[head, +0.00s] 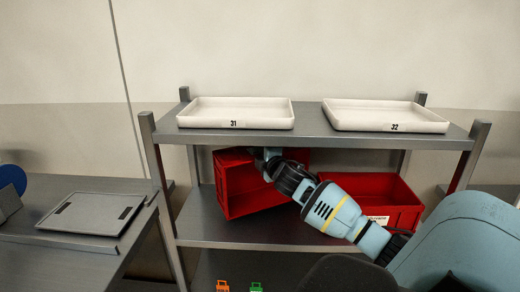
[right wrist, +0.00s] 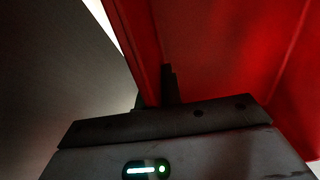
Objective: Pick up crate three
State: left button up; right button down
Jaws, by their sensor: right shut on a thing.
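A red crate (head: 240,194) is on the left of the shelf unit's lower level, turned at an angle and seemingly tilted. I cannot tell whether its base touches the shelf. My right gripper (head: 268,163) is shut on this crate's upper wall; my forearm covers its right part. In the right wrist view one dark finger (right wrist: 169,86) lies against the red wall (right wrist: 143,45), and the other finger is mostly hidden behind it. No number shows on this crate. A second red crate (head: 400,217) sits to the right, partly behind my arm, with a small unreadable label. My left gripper is not in view.
White trays marked 31 (head: 235,124) and 32 (head: 385,127) stand on the upper shelf (head: 308,122), close above the crates. Shelf posts (head: 160,175) stand at the sides. A side table at left holds a grey flat panel (head: 92,214). Small orange (head: 222,286) and green (head: 256,287) items lie below.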

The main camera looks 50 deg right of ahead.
jog(key=s+a+r, duration=0.1)
jog(key=s+a, duration=0.7)
jog(key=shift+s+a+r, duration=0.2)
jog(key=shift+s+a, duration=0.05)
jog(key=shift+a, duration=0.1)
